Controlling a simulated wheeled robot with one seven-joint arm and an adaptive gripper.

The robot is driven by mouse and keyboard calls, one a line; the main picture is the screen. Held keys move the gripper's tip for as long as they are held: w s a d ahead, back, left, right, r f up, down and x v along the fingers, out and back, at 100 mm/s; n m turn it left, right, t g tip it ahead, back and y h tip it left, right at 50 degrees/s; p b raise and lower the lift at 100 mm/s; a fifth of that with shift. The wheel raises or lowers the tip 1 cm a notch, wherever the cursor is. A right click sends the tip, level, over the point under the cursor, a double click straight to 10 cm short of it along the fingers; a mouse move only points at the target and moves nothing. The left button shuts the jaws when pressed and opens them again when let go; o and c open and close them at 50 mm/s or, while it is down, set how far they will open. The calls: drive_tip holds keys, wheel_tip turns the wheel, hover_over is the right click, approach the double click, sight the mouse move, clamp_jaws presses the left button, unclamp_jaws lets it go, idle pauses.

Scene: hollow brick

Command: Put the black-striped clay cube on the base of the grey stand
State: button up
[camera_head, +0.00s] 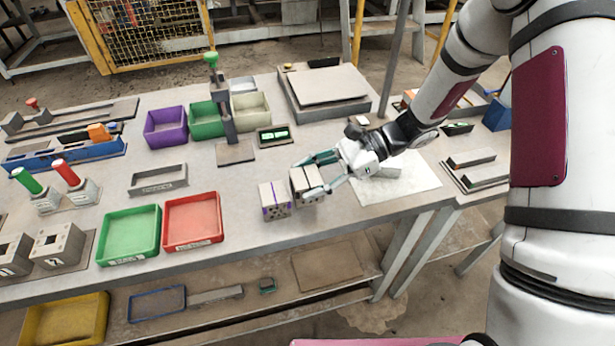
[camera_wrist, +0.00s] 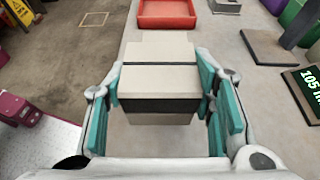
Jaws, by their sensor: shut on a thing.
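The black-striped clay cube (camera_head: 307,184) is held between the teal fingers of my gripper (camera_head: 324,172) in the head view. In the wrist view the cube (camera_wrist: 160,80) fills the space between both fingers (camera_wrist: 165,100), with a thin black line across its top. I cannot tell whether its underside touches the table. The grey stand (camera_head: 226,115) has an upright column with a green knob and a flat square base (camera_head: 235,153), left of and behind the cube. The base is bare; it also shows at upper right in the wrist view (camera_wrist: 270,47).
A purple-striped cube (camera_head: 274,201) stands close to the left of the held cube. A small green display (camera_head: 273,136) sits right of the stand's base. Red tray (camera_head: 193,221) and green tray (camera_head: 130,234) lie at front left.

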drive_tip(key=s+d+r, duration=0.1)
drive_tip(key=s+d, duration=0.3)
drive_tip(key=s, duration=0.9)
drive_tip(key=shift+r, duration=0.15)
